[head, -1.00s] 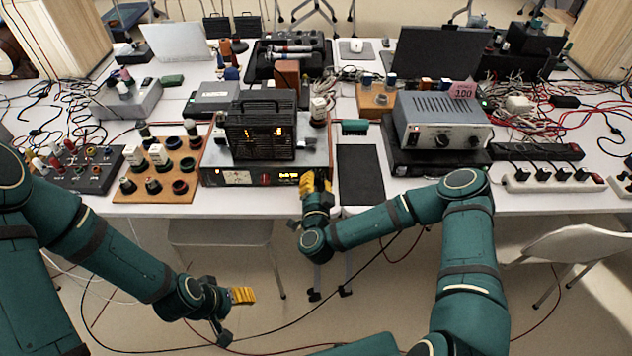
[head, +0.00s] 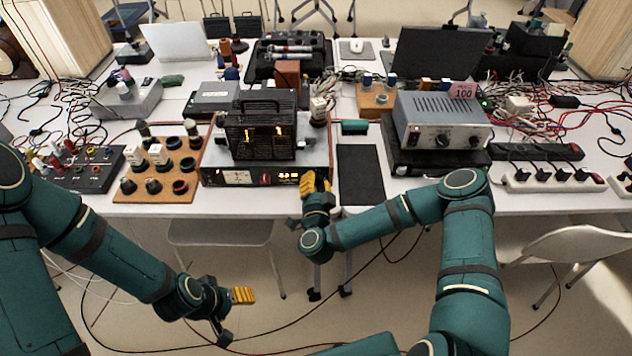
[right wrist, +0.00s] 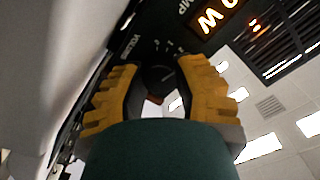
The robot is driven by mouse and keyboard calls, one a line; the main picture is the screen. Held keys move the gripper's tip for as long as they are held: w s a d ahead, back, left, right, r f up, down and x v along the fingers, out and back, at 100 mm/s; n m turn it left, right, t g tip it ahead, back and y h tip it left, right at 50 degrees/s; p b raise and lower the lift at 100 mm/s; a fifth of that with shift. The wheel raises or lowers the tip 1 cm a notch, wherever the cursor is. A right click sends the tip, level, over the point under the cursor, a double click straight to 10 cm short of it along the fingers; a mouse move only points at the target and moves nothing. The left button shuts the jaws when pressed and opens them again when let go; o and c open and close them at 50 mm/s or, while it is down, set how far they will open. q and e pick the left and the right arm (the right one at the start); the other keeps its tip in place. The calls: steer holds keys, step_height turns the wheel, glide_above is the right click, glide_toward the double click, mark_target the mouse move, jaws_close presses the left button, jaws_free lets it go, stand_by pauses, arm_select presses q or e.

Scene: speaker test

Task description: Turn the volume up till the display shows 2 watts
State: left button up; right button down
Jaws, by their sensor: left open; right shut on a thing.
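The amplifier (head: 225,178) is a wide, low unit with a dark front panel at the table's front edge. Its dark round volume knob (right wrist: 158,76) shows in the right wrist view, beside lettering that reads volume. My right gripper (head: 315,182) is at the panel's right end, shut on this knob with a yellow finger on each side. The glowing display (right wrist: 215,16) shows a W; the figure beside it is cut off by the picture's edge. In the head view the display (head: 288,178) is too small to read. My left gripper (head: 243,296) is open and empty, low in front of the table.
A black instrument (head: 262,133) with a handle and amber lights stands on the amplifier. A wooden board of knobs (head: 158,190) is to its left. A black mat (head: 360,175) and a grey power supply (head: 440,118) are to its right. Cables clutter both table ends.

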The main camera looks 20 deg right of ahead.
steer(key=m, duration=0.4)
steer(key=shift+d+r+m, duration=0.1)
steer(key=shift+m, duration=0.3)
steer(key=m, duration=0.4)
steer(key=shift+m+b, duration=0.3)
steer(key=shift+m, duration=0.1)
steer(key=c, duration=0.6)
jaws_free()
steer(key=shift+c, duration=0.2)
